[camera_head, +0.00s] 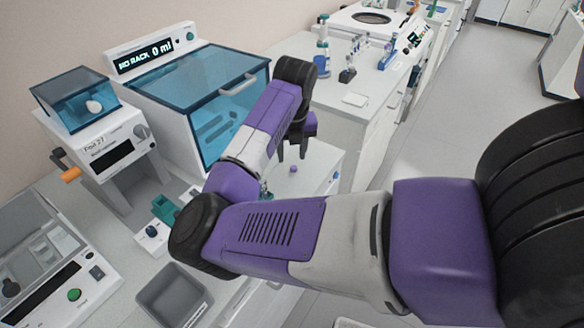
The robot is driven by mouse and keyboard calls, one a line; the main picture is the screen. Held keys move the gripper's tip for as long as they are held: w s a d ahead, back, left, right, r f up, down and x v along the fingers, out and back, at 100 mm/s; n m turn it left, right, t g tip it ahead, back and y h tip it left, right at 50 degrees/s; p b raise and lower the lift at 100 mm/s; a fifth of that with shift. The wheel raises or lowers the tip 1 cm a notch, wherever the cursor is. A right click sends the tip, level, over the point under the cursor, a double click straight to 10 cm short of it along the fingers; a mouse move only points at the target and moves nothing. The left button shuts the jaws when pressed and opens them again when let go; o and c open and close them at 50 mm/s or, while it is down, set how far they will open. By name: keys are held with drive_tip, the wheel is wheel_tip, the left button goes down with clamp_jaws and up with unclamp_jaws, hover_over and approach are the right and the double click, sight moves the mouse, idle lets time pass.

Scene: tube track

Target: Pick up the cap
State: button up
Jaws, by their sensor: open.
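A small purple cap (293,169) lies on the white bench top, to the right of the blue-windowed machine. My gripper (291,152) points down just above it in the picture, with its dark fingers apart and nothing seen between them. The cap shows just below the fingertips; I cannot tell the exact height gap between them. My own purple and white arm crosses the middle of the view and hides part of the bench in front of the cap.
A machine with a blue transparent hood (205,85) stands left of my gripper. A grey bin (172,297) and a green holder (165,208) are at the lower left. A small blue item (336,175) is near the bench's right edge. Open floor (450,120) lies to the right.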

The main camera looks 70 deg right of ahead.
sight(294, 167)
drive_tip(key=f+p, duration=0.1)
drive_tip(key=f, duration=0.1)
drive_tip(key=d+f, duration=0.1)
drive_tip(key=f, duration=0.2)
drive_tip(key=shift+s+f+p, duration=0.15)
drive_tip(key=shift+f+p, duration=0.15)
drive_tip(key=shift+p, duration=0.05)
clamp_jaws()
